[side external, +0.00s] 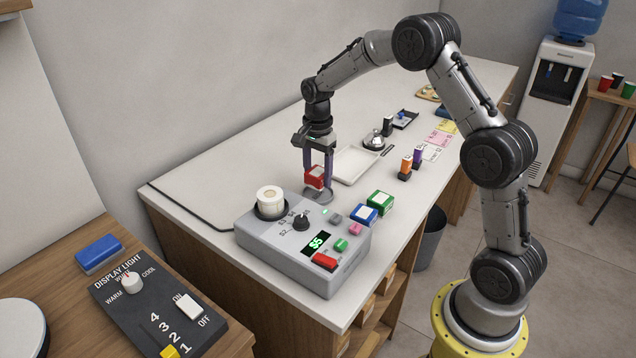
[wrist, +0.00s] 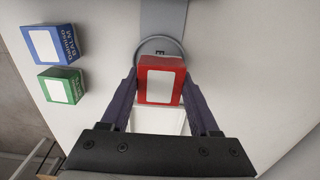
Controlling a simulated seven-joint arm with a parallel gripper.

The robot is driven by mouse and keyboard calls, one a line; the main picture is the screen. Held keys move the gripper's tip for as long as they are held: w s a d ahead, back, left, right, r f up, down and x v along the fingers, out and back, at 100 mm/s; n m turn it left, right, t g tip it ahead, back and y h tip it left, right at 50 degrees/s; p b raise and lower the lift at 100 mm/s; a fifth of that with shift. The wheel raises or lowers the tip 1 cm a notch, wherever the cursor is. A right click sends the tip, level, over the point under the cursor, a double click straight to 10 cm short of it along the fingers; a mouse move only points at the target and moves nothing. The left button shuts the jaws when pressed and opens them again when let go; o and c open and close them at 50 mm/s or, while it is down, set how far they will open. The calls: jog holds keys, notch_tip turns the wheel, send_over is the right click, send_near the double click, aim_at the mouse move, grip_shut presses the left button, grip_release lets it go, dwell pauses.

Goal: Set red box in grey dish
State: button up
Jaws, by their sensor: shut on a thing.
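The red box (side external: 314,178) has a pale label face. My gripper (side external: 317,172) is shut on it, with one finger on each side. In the wrist view the red box (wrist: 161,82) sits between the two finger tips (wrist: 160,92). The grey dish (side external: 318,195) is round and shallow and stands on the counter behind the grey device. The red box is over the dish in the side view. In the wrist view the dish's rim (wrist: 160,41) shows beyond the box, which hides the rest. I cannot tell whether the box touches the dish.
A blue box (side external: 365,215) and a green box (side external: 380,202) stand to the right of the dish. A white tray (side external: 345,178) lies behind the gripper.

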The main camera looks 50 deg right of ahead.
aim_at(318, 185)
jog(key=shift+f, duration=1.4)
jog(key=shift+f, duration=0.3)
jog(key=o, duration=1.4)
notch_tip(318, 185, up, 13)
jog(key=shift+s+f, duration=0.1)
jog(key=s+a+r+n+t, duration=0.1)
jog(key=s+a+r+n, duration=0.25)
jog(key=s, duration=0.35)
jog(key=s+a+r+n+t, duration=0.2)
jog(key=s+a+r+n, duration=0.15)
jog(key=s+n, duration=0.2)
jog(key=s+a+r+n+t, duration=0.1)
jog(key=s+a+r+n, duration=0.25)
jog(key=s, duration=0.45)
jog(key=s+f+n, duration=0.1)
jog(key=s, duration=0.1)
jog(key=s+a+f+n+t, duration=0.1)
jog(key=s+n, duration=0.1)
jog(key=s, duration=0.1)
jog(key=s+a+f+n, duration=0.1)
jog(key=s+f+n, duration=0.1)
jog(key=s, duration=0.1)
jog(key=shift+s+a+n+t, duration=0.15)
jog(key=shift+s+n+t, duration=0.1)
jog(key=shift+t, duration=0.05)
